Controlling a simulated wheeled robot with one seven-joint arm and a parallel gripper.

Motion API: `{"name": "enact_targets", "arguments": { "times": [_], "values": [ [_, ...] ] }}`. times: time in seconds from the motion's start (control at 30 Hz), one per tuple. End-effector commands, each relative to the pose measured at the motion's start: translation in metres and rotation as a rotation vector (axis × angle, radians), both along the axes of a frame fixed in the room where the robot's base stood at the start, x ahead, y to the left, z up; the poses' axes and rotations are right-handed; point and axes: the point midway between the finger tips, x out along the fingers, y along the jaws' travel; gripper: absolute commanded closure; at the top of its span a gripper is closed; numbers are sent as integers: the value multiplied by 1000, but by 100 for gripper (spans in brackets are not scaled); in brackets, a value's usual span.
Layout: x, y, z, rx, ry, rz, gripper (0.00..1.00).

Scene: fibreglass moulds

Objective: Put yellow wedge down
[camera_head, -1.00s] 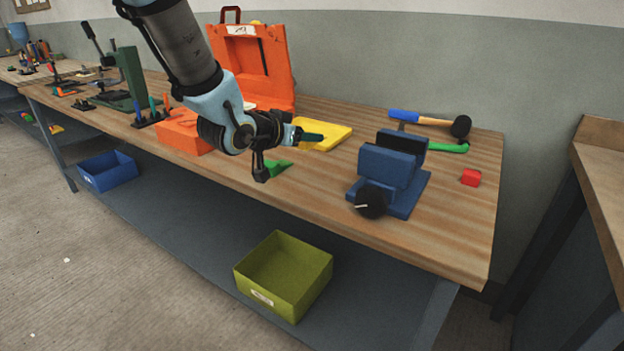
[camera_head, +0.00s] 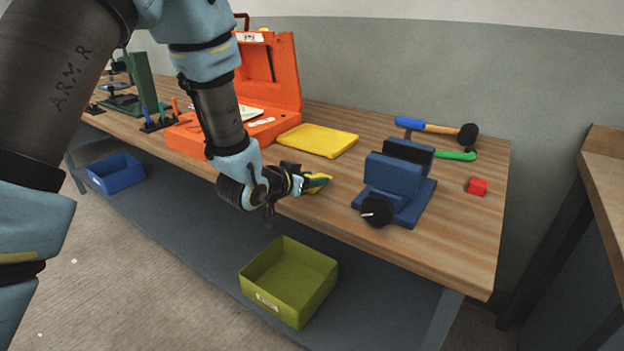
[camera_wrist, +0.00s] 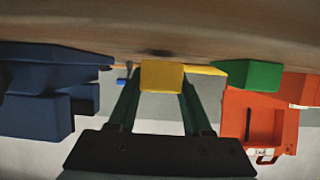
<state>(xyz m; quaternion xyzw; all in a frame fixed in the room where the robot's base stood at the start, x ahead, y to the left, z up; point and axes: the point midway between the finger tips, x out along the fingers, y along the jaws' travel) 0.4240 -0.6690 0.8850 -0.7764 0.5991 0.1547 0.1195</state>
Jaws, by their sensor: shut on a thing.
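The yellow wedge (camera_head: 319,184) is between the fingertips of my gripper (camera_head: 313,181), over the front part of the wooden bench top (camera_head: 400,238). In the wrist view, which looks upside down, the yellow wedge (camera_wrist: 162,76) sits between the two dark green fingers of my gripper (camera_wrist: 160,92). The fingers are shut on it. The wedge is close to the bench surface, with a small dark shadow near it; I cannot tell whether it touches. A green wedge (camera_wrist: 254,76) stands to one side in the wrist view; my gripper hides it in the head view.
A blue vise (camera_head: 393,180) stands right of my gripper. A yellow tray (camera_head: 318,140) lies behind it, and an open orange case (camera_head: 268,75) is at the back left. An olive bin (camera_head: 290,280) sits below.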

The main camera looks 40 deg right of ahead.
Motion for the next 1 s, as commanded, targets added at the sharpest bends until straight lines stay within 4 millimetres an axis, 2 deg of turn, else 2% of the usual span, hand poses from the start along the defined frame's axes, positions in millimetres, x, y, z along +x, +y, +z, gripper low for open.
{"name": "enact_targets", "arguments": {
  "times": [0.5, 0.53, 0.77, 1.0],
  "values": [
    [0, 0, -12, -1, 0, 0, 100],
    [0, 0, -10, -1, 0, 0, 47],
    [0, 0, -10, 0, 0, 0, 21],
    [0, 0, -9, 0, 0, 0, 21]
  ]
}}
